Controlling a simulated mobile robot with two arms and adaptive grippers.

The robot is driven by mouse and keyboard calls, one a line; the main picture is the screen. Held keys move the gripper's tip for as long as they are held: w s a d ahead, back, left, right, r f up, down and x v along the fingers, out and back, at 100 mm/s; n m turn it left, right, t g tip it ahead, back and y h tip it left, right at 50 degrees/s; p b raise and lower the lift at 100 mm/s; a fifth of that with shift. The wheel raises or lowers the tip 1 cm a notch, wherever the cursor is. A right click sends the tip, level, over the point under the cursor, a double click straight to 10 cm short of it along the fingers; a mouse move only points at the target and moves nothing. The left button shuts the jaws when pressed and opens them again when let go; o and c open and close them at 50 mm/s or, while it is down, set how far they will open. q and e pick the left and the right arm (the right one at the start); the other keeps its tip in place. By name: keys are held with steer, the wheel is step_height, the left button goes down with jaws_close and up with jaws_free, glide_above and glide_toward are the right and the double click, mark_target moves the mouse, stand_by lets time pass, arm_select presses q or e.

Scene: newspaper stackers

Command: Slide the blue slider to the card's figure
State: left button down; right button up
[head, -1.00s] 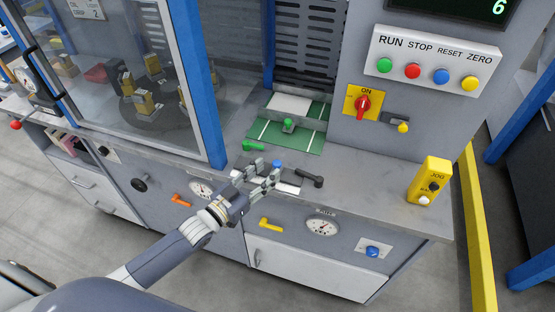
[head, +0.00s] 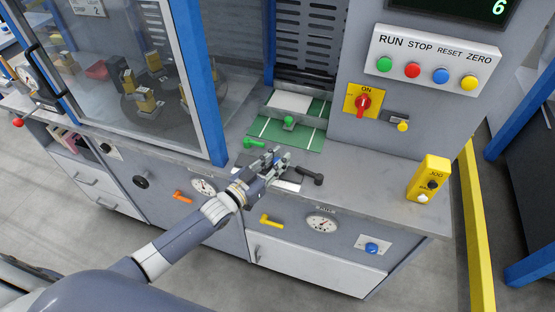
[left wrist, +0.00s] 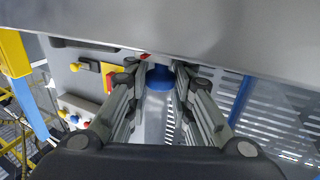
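The blue slider's knob (left wrist: 160,77) shows in the left wrist view between the fingertips of my left gripper (left wrist: 162,72). It nearly fills the gap; whether both fingers press on it I cannot tell. The strip's marks are too small to read. A white card (head: 88,7) hangs behind the glass at the upper left, cut by the frame's top; a 2 shows on it. My right gripper is not in view.
A black handle (head: 310,178) lies just right of the strip, and a green handle (head: 254,143) lies to its left. A green plate (head: 300,140) with a green knob is behind. A yellow lever (head: 271,222) sticks out below. The ledge toward the yellow jog box (head: 430,180) is clear.

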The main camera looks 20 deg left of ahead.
arm_select(q)
steer(key=shift+w+f, duration=0.1)
stand_by(0.3)
steer(key=shift+a+f, duration=0.1)
steer(key=shift+a, duration=0.1)
steer(key=c, duration=1.4)
jaws_free()
steer(key=shift+c, duration=0.2)
steer(key=shift+s+r, duration=0.2)
steer(key=shift+a, duration=0.1)
steer(key=shift+s+a+f, duration=0.1)
steer(key=shift+s+f, duration=0.05)
steer(key=shift+s, duration=0.1)
steer(key=v, duration=1.1)
steer(key=shift+s, duration=0.2)
steer(key=shift+a, duration=0.1)
